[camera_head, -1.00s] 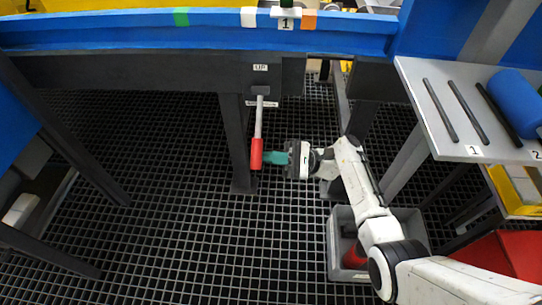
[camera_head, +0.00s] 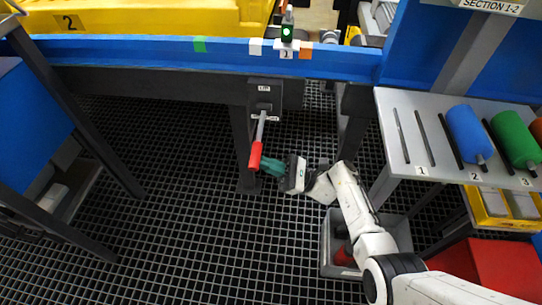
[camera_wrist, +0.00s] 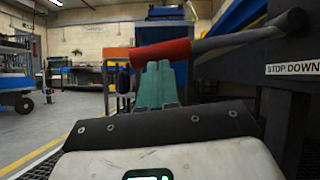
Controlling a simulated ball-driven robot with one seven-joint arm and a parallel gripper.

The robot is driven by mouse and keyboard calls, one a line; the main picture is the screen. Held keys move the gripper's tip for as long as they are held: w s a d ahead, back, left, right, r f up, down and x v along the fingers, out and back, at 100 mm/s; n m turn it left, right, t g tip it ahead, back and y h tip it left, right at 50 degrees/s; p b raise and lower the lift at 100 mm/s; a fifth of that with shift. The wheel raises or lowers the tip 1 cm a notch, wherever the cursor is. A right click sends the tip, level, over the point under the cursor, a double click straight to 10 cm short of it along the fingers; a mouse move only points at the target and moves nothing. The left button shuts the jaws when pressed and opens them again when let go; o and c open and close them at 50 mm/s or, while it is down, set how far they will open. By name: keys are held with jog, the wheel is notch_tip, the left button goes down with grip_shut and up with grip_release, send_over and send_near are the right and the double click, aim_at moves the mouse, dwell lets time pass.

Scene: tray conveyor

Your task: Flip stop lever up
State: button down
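The stop lever has a grey shaft and a red handle (camera_head: 255,155). It hangs from a dark bracket (camera_head: 264,95) under the blue conveyor rail, its red end low and slightly left. A small label sits above the pivot. My gripper (camera_head: 268,166), with teal fingers, is at the right side of the red end. In the wrist view the red handle (camera_wrist: 160,52) crosses just beyond the teal fingertips (camera_wrist: 157,68), which look close together and seem to touch its edge. They do not visibly wrap around it. A "STOP DOWN" label (camera_wrist: 293,68) shows at right.
A grey bin (camera_head: 327,245) with red items stands on the grid floor below my arm. A grey shelf (camera_head: 408,150) with blue and green rollers is at right. Dark conveyor legs (camera_head: 245,150) stand behind the lever.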

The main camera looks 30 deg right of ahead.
notch_tip(320, 180, up, 13)
jog(key=m+t+h+p, duration=0.7)
jog(key=m+p, duration=0.9)
jog(key=p, duration=0.5)
jog(key=shift+s+a+f+h, duration=0.2)
jog(key=shift+a+h, duration=0.15)
jog(key=shift+h, duration=0.75)
jog(key=shift+w+d+r, duration=0.1)
jog(key=shift+r, duration=0.05)
